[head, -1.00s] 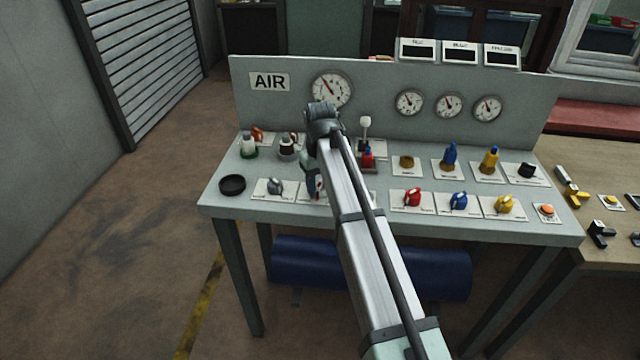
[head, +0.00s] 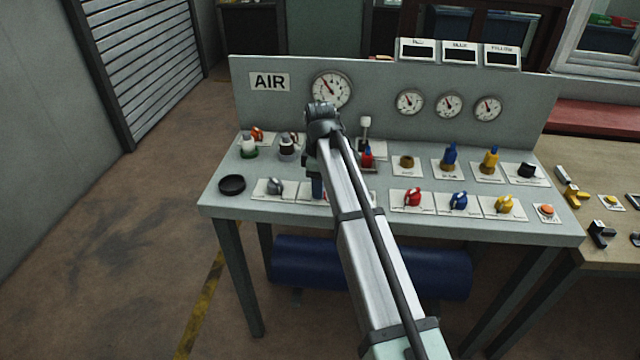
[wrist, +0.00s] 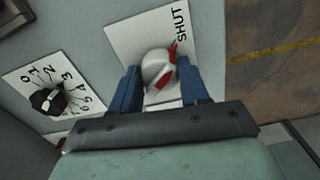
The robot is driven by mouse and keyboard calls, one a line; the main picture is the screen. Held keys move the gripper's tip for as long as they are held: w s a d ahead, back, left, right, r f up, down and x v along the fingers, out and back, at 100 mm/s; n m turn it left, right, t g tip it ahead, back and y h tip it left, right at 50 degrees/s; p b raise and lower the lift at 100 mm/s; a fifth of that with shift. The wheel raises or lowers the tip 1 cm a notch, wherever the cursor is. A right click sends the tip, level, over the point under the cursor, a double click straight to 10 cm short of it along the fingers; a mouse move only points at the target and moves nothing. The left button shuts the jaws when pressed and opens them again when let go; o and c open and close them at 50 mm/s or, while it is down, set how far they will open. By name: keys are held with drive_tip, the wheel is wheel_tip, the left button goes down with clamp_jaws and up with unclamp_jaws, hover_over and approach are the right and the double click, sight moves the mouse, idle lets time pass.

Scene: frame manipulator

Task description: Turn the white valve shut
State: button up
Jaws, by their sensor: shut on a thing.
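The white valve (wrist: 154,72) is a rounded white knob with a red stripe, on a white plate (wrist: 135,32) marked SHUT. In the wrist view the stripe's far red tip lies just below the word SHUT. My gripper (wrist: 160,68) has its two blue fingers on either side of the knob and is shut on it. In the head view my gripper (head: 317,188) is low over the bench's front left part. There my arm and gripper hide the valve.
A numbered dial with a black knob (wrist: 47,100) is left of the valve in the wrist view. On the bench (head: 235,203) are a black dish (head: 232,184), a grey knob (head: 275,186) and a red knob (head: 412,197). An upright panel with gauges (head: 331,90) stands behind.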

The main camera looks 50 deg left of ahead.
drive_tip(key=shift+n, duration=0.5)
idle(0.3)
drive_tip(key=o, duration=1.1)
drive_tip(key=shift+c, duration=0.2)
drive_tip(key=shift+r, duration=0.15)
wheel_tip(320, 180, up, 14)
drive_tip(key=shift+f, duration=0.2)
